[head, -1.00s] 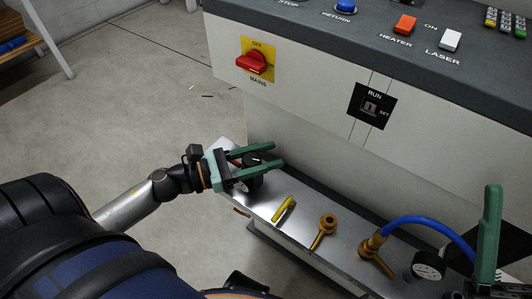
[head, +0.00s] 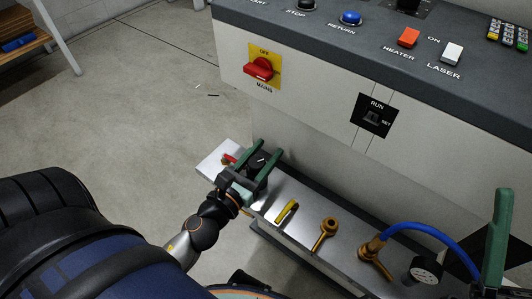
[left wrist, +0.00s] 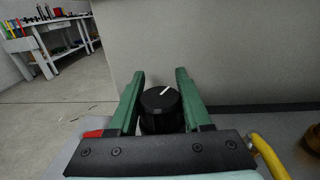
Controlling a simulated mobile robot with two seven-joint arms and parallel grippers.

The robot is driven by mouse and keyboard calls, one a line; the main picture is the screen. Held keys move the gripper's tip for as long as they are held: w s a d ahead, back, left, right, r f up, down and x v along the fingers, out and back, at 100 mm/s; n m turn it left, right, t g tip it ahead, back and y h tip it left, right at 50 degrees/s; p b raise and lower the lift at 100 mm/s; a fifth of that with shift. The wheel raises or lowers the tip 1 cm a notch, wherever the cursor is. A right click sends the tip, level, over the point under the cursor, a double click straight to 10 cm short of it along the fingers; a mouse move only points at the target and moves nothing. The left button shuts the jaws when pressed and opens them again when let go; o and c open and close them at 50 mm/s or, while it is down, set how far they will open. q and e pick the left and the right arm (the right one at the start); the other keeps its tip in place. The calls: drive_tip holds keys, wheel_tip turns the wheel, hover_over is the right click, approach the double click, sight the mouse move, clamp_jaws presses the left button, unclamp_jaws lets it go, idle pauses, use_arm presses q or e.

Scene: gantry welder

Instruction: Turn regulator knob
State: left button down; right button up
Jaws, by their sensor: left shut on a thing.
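The regulator knob (head: 259,160) is a round black dial with a white pointer line. It stands on the steel ledge below the machine's panel. It also shows in the left wrist view (left wrist: 161,112), with its pointer slanting to the upper right. My left gripper (head: 267,148) is shut on the knob, one green finger on each side. The fingers reach past the knob in the left wrist view (left wrist: 160,75). Part of my right gripper (head: 495,240) shows at the right edge, apart from the knob; one green finger is clear and the rest is cut off.
Along the ledge (head: 295,222) stand a red handle (head: 229,158), a yellow lever (head: 287,211), a brass fitting (head: 325,233), a blue hose (head: 420,228) and a gauge (head: 426,270). The red mains switch (head: 261,69) is on the panel above.

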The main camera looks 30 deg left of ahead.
use_arm(q)
drive_tip(key=shift+y, duration=0.3)
use_arm(e)
drive_tip(key=shift+f, duration=0.1)
use_arm(q)
drive_tip(key=shift+c, duration=1.7)
unclamp_jaws()
